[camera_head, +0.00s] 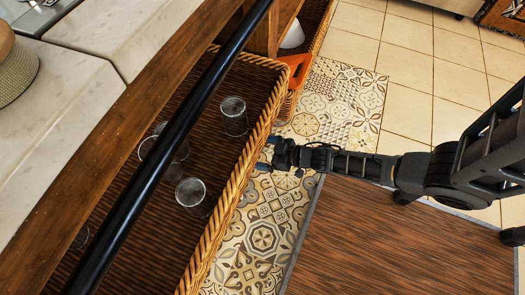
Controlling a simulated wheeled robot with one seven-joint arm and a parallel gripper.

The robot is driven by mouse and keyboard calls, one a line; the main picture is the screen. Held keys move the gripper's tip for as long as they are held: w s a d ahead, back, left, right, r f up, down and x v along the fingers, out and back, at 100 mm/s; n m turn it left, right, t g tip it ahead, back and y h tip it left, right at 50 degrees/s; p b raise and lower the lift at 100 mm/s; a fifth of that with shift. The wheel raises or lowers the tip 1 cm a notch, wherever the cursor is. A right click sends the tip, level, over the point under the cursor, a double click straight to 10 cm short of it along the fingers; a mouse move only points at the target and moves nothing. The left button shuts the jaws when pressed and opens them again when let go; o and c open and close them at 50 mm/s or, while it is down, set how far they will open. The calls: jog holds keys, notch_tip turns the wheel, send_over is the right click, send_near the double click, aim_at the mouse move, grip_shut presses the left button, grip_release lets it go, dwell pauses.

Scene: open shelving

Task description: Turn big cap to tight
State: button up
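I cannot make out a cap for certain. Several clear glass vessels stand in a long wicker basket: one at the upper right (234,118), one lower in the middle (193,196), and others partly hidden behind a black bar. The round tops look greyish, and I cannot tell whether they are lids or open rims. My gripper (264,154) is just outside the basket's right rim, apart from the glasses. Its two small fingers appear spread with nothing between them.
The wicker basket (228,207) has a raised woven rim between my gripper and the glasses. A black bar (172,137) crosses above it. A wooden-edged counter (72,145) is at left. An orange object (297,68) sits beyond. Patterned floor (262,236) lies clear below my arm.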

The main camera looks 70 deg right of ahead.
jog(key=p+v, duration=0.2)
jog(key=v, duration=0.5)
jog(key=shift+s, duration=0.4)
jog(key=shift+r, duration=0.15)
